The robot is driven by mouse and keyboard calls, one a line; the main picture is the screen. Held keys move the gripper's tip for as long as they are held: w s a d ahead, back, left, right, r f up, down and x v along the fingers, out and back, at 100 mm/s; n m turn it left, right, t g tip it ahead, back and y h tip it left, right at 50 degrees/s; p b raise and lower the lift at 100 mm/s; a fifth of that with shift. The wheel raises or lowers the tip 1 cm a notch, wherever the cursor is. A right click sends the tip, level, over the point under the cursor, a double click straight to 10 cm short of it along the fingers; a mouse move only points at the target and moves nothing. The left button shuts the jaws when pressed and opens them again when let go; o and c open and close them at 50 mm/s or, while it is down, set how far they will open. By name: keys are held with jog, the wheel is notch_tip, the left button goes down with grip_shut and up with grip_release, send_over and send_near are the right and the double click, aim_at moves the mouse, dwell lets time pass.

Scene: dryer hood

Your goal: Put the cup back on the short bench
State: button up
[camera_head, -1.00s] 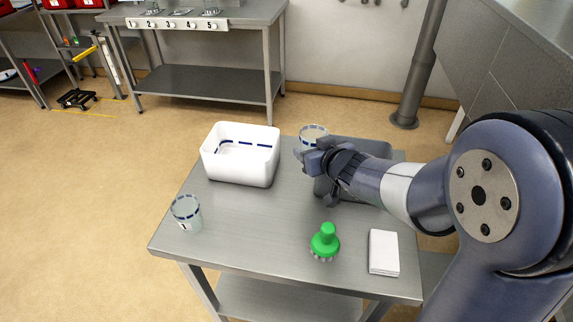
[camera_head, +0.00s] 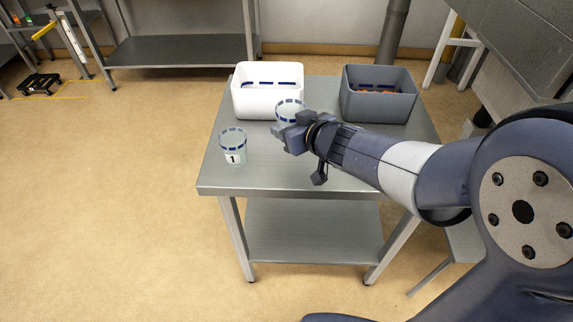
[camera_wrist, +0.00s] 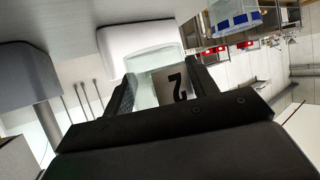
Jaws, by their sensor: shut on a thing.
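My gripper (camera_head: 284,137) is shut on a clear cup (camera_head: 290,108) with a dark blue band near its rim. In the wrist view the cup (camera_wrist: 164,80) carries a black 2 and sits between the two fingers (camera_wrist: 165,92). The head view shows it over the steel table (camera_head: 270,180), in front of the white bin; whether it touches the tabletop I cannot tell. A second clear cup (camera_head: 233,148), labelled 1, stands upright on the table to the left. Part of a blue-banded cup also shows in the wrist view (camera_wrist: 236,14).
A white bin (camera_head: 268,103) and a grey bin (camera_head: 376,108) holding reddish things stand at the table's back. My arm hides the table's right front. A lower shelf (camera_head: 310,235) lies below. A long bench (camera_head: 180,50) stands behind, with open floor at left.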

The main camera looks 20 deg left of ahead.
aim_at(291, 162)
jog(key=shift+f+b, duration=2.65)
jog(key=shift+f, duration=1.75)
jog(key=shift+f, duration=0.2)
jog(key=o, duration=1.2)
